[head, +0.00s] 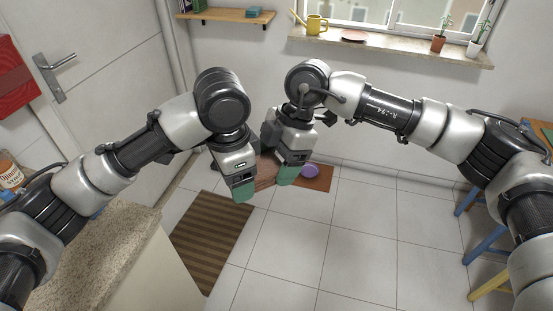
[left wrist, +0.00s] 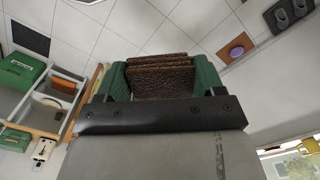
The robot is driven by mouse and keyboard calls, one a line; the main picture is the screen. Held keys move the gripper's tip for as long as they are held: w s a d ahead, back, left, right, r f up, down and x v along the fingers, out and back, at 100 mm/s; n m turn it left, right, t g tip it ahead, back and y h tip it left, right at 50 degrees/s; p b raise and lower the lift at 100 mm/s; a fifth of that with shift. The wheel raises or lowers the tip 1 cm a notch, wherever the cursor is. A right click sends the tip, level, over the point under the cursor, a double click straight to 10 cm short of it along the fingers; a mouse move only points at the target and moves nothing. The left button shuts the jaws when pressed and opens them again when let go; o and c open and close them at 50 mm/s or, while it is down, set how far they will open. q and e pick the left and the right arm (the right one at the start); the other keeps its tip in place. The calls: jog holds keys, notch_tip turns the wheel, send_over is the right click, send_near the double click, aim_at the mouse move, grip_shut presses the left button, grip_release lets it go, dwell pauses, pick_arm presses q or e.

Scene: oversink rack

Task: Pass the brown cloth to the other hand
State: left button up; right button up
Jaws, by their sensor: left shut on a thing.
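The brown cloth (left wrist: 165,78) is folded in layers and sits between the two green fingers of my left gripper (left wrist: 162,82) in the left wrist view. In the head view the left gripper (head: 243,192) points down at the centre, and a brown part of the cloth (head: 265,170) shows between it and my right gripper (head: 288,175). The right gripper's green fingertip is close beside the cloth. I cannot tell whether it touches the cloth, nor how far its jaws are apart. The right gripper does not show clearly in the left wrist view.
A striped brown mat (head: 212,240) lies on the tiled floor. A purple bowl (head: 310,169) sits on a small brown mat (head: 323,180) behind the grippers. A stone counter (head: 100,245) stands at the lower left, and blue and yellow stool legs (head: 485,245) at the right. The middle floor is clear.

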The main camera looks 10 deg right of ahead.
pick_arm(q)
jog(key=o, duration=1.1)
jog(key=shift+s, duration=0.1)
jog(key=shift+c, duration=0.2)
